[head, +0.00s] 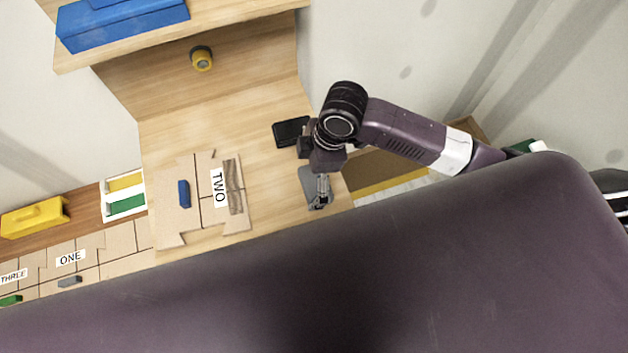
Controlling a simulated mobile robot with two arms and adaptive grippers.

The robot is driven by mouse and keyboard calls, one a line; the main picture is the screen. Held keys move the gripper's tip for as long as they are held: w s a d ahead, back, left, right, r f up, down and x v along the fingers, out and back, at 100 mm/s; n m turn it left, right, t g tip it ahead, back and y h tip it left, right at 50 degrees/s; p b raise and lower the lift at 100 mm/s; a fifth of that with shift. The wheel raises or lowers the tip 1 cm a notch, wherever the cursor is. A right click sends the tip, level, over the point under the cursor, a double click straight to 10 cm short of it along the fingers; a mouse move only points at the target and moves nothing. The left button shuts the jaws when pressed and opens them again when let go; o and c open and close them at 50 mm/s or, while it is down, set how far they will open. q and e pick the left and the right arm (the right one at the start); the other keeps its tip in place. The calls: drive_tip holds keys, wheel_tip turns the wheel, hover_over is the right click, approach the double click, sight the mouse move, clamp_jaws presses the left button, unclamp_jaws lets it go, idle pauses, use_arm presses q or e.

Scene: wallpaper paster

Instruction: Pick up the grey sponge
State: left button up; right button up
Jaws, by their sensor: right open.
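A smaller grey block (70,281) sits on the piece labelled ONE at the lower left. My left gripper is not in view.
A black box (290,131) lies just behind the gripper. The tan TWO piece (207,215) with a blue block (184,193) lies to the left. A shelf (220,15) overhangs the back. A yellow box (35,217) stands at far left.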

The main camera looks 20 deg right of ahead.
sight(315, 183)
drive_tip(key=d, duration=0.1)
drive_tip(key=d+n, duration=0.1)
drive_tip(key=d+h, duration=0.1)
drive_tip(key=shift+w+d+r+n+g, duration=0.1)
drive_tip(key=shift+w+r+n+g, duration=0.2)
drive_tip(key=shift+r+g, duration=0.1)
wheel_tip(315, 183, down, 2)
drive_tip(key=shift+f, duration=0.2)
drive_tip(key=f+p, duration=0.1)
drive_tip(key=f, duration=0.1)
drive_tip(key=a+f, duration=0.1)
drive_tip(key=f, duration=0.1)
drive_tip(key=shift+f+p, duration=0.1)
drive_tip(key=shift+p, duration=0.3)
drive_tip(key=shift+a+f, duration=0.1)
drive_tip(key=shift+f, duration=0.4)
drive_tip(key=c, duration=1.1)
drive_tip(key=shift+c, duration=0.2)
drive_tip(key=shift+r, duration=0.1)
wheel_tip(315, 183, up, 20)
drive_tip(key=b, duration=0.1)
drive_tip(key=shift+b, duration=0.4)
